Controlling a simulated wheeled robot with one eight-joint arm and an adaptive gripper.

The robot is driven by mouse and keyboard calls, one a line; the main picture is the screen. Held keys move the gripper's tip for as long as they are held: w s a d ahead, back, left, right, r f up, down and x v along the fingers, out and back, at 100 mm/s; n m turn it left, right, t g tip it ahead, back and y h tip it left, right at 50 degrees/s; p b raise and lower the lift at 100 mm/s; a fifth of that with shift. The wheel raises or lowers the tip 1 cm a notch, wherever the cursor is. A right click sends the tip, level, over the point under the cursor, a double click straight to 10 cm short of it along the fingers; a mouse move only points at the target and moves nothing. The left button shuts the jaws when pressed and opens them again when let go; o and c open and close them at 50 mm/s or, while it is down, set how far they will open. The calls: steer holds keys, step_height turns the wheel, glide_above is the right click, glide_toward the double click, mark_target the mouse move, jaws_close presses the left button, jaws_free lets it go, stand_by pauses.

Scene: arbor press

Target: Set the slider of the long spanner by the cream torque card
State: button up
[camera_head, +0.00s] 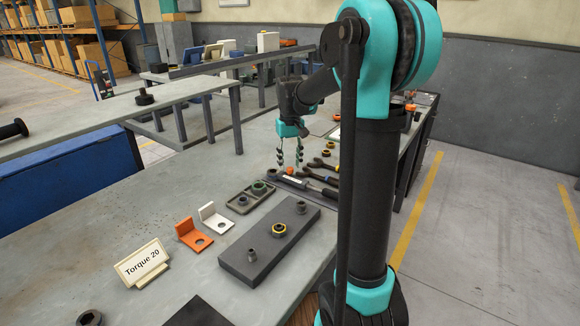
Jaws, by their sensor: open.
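The cream torque card (143,263) stands on the near left of the bench and reads "Torque 20". A long spanner (318,188) with a dark handle and a pale strip lies farther back on the bench. A small orange part (290,171) shows at the spanner, close to my fingertips; I cannot tell whether it is the slider. My gripper (289,165) points down above this end of the spanner, its two dark fingers apart and nothing seen between them. Any slider marks are too small to read.
A dark block (240,265) with several fittings lies at the bench middle. A small tray (234,205), an orange bracket (187,235) and a white bracket (208,212) are left of it. Dark-handled tools (322,165) lie beyond the spanner. Bare bench shows at left.

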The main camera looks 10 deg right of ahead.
steer(key=shift+f, duration=0.95)
jaws_close()
